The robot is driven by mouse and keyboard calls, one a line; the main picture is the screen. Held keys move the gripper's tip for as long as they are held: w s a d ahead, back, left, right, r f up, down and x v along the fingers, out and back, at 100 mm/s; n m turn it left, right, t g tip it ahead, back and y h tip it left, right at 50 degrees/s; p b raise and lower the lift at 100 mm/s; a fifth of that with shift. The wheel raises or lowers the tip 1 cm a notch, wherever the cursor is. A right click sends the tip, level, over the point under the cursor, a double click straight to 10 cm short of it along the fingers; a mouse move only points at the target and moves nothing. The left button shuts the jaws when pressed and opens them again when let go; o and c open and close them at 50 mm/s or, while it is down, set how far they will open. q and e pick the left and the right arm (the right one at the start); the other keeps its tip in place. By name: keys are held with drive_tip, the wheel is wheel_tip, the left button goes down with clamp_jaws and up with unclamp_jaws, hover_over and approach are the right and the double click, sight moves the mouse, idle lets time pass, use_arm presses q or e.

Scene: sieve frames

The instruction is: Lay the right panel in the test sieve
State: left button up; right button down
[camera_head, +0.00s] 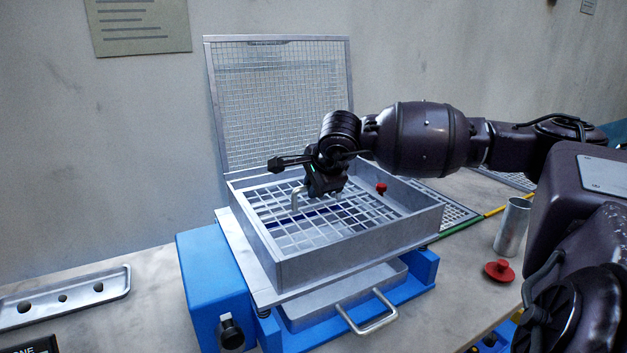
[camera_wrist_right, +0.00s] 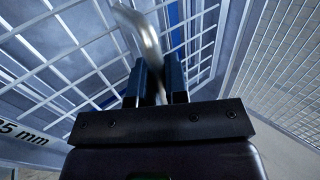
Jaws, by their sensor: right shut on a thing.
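The test sieve (camera_head: 350,254) is a square grey metal frame on a blue-sided machine. Coarse white-grey grid (camera_head: 360,207) lies inside its walls, with a dark blue strip crossing the middle; grid also shows in the right wrist view (camera_wrist_right: 62,45). My right gripper (camera_head: 318,192) is inside the frame's outline, above the grid. It is shut on a bent grey metal handle (camera_head: 296,200), which shows between the two fingers in the wrist view (camera_wrist_right: 150,45). I cannot tell whether the held panel rests fully on its seat. My left gripper is not in view.
A fine mesh screen (camera_head: 280,100) stands upright behind the sieve. A red knob (camera_head: 381,188) shows at the sieve's right. Further right are a flat mesh panel (camera_head: 448,212), a metal cup (camera_head: 512,226) and a red knobbed piece (camera_head: 499,271). A pull handle (camera_head: 370,318) juts out in front.

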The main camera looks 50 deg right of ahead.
sight(315, 204)
drive_tip(key=shift+f, duration=0.9)
drive_tip(key=shift+f+b, duration=0.45)
drive_tip(key=shift+f, duration=0.3)
